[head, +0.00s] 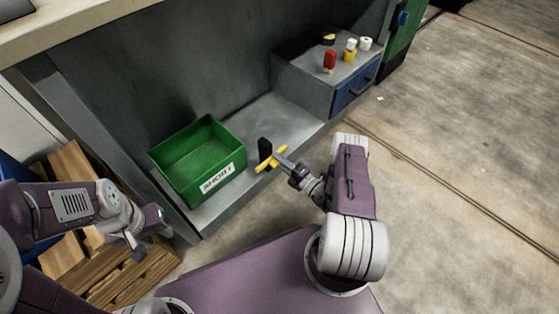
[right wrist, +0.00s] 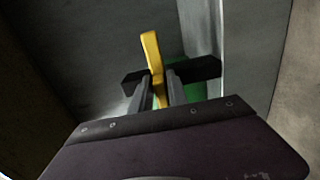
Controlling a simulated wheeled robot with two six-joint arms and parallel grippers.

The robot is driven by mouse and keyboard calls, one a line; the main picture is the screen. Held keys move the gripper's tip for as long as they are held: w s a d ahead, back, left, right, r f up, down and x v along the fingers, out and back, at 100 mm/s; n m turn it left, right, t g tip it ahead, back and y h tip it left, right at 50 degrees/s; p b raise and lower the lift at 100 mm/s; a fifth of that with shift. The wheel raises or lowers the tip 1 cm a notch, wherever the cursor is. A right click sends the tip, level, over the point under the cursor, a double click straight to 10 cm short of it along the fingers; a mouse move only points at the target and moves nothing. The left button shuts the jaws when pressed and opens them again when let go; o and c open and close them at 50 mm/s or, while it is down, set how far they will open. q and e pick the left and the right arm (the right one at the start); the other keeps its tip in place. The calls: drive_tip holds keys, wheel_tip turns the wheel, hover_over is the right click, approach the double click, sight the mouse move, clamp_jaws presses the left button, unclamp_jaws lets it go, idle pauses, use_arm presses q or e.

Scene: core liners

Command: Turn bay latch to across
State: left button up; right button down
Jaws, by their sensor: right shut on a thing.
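The bay latch shows as a yellow lever (head: 264,165) with a black piece (head: 264,148) against it, by the shelf's front edge right of the green bin. In the right wrist view the yellow lever (right wrist: 151,48) stands slightly tilted between my fingers, and the black piece shows on both sides. My right gripper (head: 279,161) is shut on the yellow lever; its fingers also show in the wrist view (right wrist: 159,90). The fingers hide part of the lever. My left gripper (head: 143,232) is empty at the lower left, fingers apart, clear of the latch.
A green bin (head: 207,187) labelled SHORT stands on the grey shelf (head: 290,118). A grey cabinet with a blue drawer (head: 353,91) carries a red item (head: 330,61) and several small items. Wooden pallets (head: 72,172) lie at left. The floor at right is clear.

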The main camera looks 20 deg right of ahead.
idle(0.3)
drive_tip(key=c, duration=1.4)
unclamp_jaws()
drive_tip(key=shift+s, duration=0.1)
drive_tip(key=p+v, duration=0.4)
drive_tip(key=v, duration=0.5)
